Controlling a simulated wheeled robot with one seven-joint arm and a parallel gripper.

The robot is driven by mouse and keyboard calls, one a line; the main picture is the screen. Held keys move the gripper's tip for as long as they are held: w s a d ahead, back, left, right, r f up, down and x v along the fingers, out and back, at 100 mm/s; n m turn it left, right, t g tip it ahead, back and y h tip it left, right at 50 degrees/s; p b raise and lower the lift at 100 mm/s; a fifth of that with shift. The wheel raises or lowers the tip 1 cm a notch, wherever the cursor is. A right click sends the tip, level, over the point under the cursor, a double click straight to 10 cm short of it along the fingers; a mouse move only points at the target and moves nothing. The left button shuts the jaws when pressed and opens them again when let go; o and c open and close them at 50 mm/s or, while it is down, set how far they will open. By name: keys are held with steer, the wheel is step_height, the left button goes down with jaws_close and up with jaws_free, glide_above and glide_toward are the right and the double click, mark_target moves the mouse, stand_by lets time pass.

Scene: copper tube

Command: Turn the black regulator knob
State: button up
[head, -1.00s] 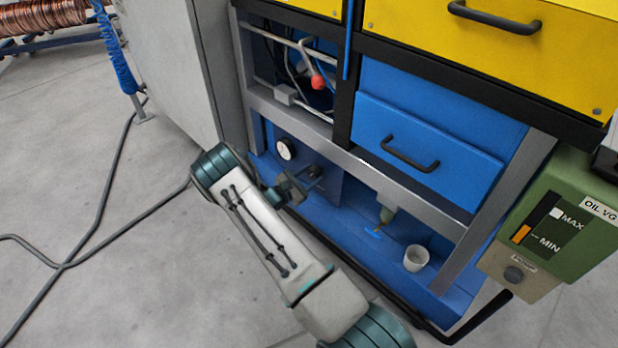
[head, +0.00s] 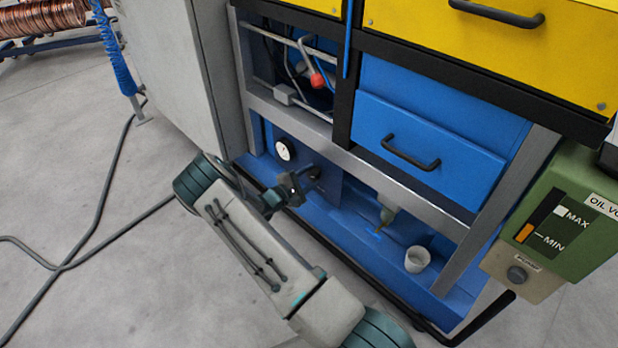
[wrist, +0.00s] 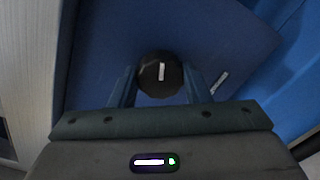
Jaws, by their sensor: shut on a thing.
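The black regulator knob (wrist: 160,78) sits on a blue panel in the middle of the wrist view, with a white mark line on its face that is nearly upright in the picture. My gripper (wrist: 161,82) has one finger on each side of it and is shut on it. In the head view my gripper (head: 299,184) is low in the cabinet's left bay, at the knob (head: 315,172), which shows as a small dark shape just beyond the fingers.
A round gauge (head: 285,149) is left of and above the knob. The grey frame bar (head: 300,118) crosses above. A white cup (head: 417,259) stands on the blue shelf (head: 345,225) to the right.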

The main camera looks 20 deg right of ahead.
stand_by(0.4)
steer(key=o, duration=1)
steer(key=p+v, duration=0.3)
steer(key=v, duration=1.1)
